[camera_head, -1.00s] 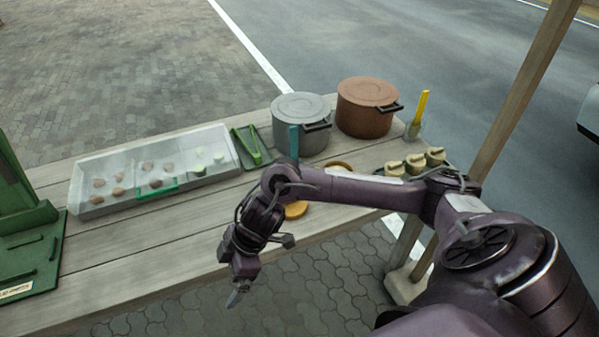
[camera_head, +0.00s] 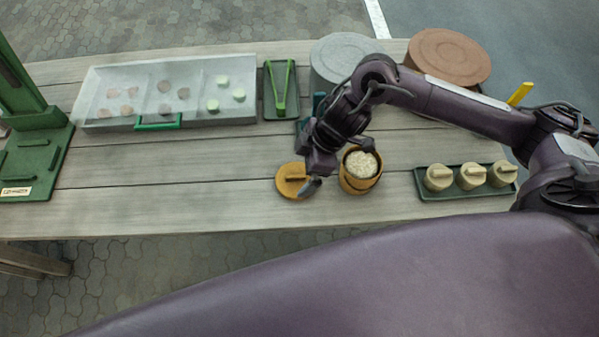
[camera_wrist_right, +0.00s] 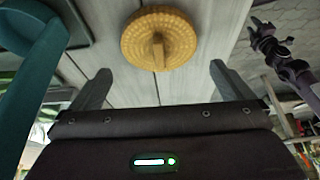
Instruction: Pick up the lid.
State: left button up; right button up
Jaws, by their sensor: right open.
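The lid is a round, woven, yellow-orange disc (camera_head: 291,181) with a bar handle on top, lying flat on the table near its front edge. It also shows at the top middle of the right wrist view (camera_wrist_right: 173,45). My right gripper (camera_head: 312,186) is just above the lid's right side in the head view. In the right wrist view its fingers (camera_wrist_right: 160,74) are spread and empty, with the lid ahead between them, apart from both. My left gripper (camera_wrist_right: 266,36) shows small at the upper right of that view; its jaws are unclear.
A pot of pale grain (camera_head: 361,165) stands right of the lid. A green tray (camera_head: 425,189) holds three small lidded jars. A grey pot (camera_head: 340,55) and a brown pot (camera_head: 449,55) stand behind. A divided tray (camera_head: 105,75) is at left. Bare planks lie left of the lid.

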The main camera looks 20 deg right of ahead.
aim_at(298, 175)
jog(key=x, duration=0.2)
jog(key=shift+d+f, duration=0.1)
jog(key=shift+f, duration=0.25)
jog(key=x, duration=0.2)
jog(key=shift+f, duration=0.35)
jog(key=shift+c, duration=0.3)
pick_arm(q)
jog(key=shift+w+d+r, duration=0.2)
jog(key=shift+w+d, duration=0.3)
jog(key=shift+d, duration=0.1)
pick_arm(e)
jog(key=c, duration=0.6)
